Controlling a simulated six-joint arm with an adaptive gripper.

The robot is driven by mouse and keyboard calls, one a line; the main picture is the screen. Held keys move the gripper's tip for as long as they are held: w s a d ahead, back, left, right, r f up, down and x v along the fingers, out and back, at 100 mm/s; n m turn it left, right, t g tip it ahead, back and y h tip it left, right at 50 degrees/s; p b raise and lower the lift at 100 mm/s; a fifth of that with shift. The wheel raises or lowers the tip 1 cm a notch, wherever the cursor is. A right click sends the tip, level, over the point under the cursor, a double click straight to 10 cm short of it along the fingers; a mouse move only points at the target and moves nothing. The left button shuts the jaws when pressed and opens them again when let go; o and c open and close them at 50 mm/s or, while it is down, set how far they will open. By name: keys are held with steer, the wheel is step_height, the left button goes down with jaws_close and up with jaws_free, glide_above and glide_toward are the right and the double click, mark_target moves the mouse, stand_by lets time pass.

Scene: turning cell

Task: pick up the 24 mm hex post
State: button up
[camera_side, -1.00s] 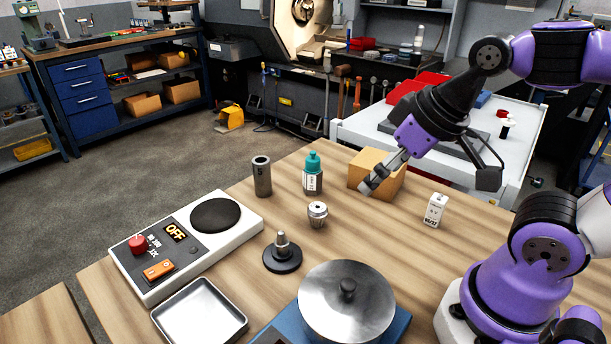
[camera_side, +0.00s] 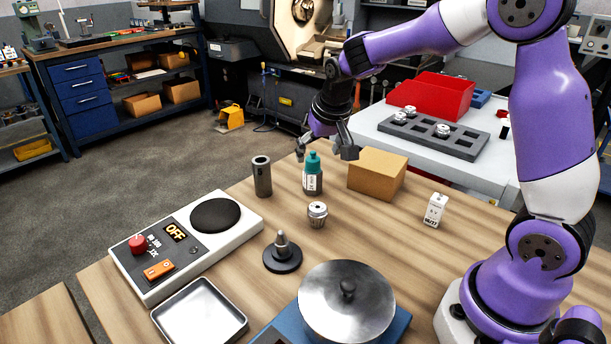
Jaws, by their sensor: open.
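No part in view is clearly a 24 mm hex post. A grey metal stub on a round black base (camera_side: 282,256) stands upright on the bench; I cannot tell whether it is hexagonal. A dark grey hollow cylinder (camera_side: 263,178) stands upright behind it to the left. A small ribbed silver collet-like part (camera_side: 317,216) stands between the stub and a teal-capped bottle (camera_side: 313,174). My gripper (camera_side: 325,153) is open, pointing down by the bottle's cap. The cap shows between its fingers; whether they are around it or behind it I cannot tell.
A cardboard box (camera_side: 377,175) stands right of the bottle, with a small white box (camera_side: 435,209) further right. A control panel (camera_side: 160,238), a metal tray (camera_side: 199,314) and a scale with a round pan (camera_side: 347,308) occupy the front. A red bin (camera_side: 432,96) is behind.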

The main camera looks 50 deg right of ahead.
mark_target(313, 174)
steer(key=x, duration=0.4)
steer(key=shift+d+x, duration=0.15)
steer(key=shift+x, duration=1.25)
steer(key=shift+d+x, duration=0.15)
steer(key=shift+x, duration=1.2)
steer(key=shift+r, duration=0.15)
jaws_close()
